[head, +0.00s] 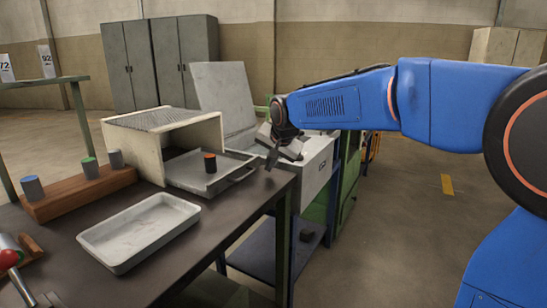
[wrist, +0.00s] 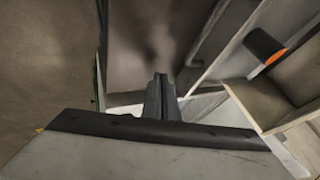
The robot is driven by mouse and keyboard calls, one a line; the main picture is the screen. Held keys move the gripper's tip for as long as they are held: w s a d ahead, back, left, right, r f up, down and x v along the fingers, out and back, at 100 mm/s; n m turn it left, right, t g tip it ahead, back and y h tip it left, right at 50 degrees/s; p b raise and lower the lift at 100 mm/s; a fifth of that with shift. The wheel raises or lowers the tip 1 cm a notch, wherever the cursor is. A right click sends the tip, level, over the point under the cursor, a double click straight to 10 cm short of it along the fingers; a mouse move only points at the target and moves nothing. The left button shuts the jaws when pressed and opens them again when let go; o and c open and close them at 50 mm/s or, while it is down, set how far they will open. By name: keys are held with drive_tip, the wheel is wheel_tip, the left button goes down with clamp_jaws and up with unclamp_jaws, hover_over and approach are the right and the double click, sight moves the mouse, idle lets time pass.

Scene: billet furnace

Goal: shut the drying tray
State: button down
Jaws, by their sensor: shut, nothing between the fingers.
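The drying tray (head: 234,172) is a grey metal drawer pulled out of a cream, box-like dryer (head: 150,151) on the dark table. My gripper (head: 270,164) is shut and empty, just right of the tray's front end. Its closed fingertips show in the wrist view (wrist: 160,80). I cannot tell whether they touch the tray.
A pale, empty pan (head: 140,232) lies on the table (head: 190,262) in front. A wooden rack (head: 78,193) with several capped billets stands at left. A white chest with a raised lid (head: 225,98) stands behind my gripper. The floor at right is open.

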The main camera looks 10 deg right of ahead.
sight(218, 161)
drive_tip(key=w+a, duration=0.2)
drive_tip(key=a, duration=0.1)
drive_tip(key=shift+w, duration=0.25)
drive_tip(key=shift+a, duration=0.15)
drive_tip(key=w+a, duration=0.3)
drive_tip(key=a, duration=0.1)
drive_tip(key=w+a, duration=0.4)
drive_tip(key=a, duration=0.1)
drive_tip(key=w+a, duration=0.4)
drive_tip(key=a, duration=0.1)
drive_tip(key=shift+a, duration=0.1)
drive_tip(key=shift+w+a+r, duration=0.1)
drive_tip(key=shift+w+a, duration=0.1)
drive_tip(key=shift+d, duration=0.1)
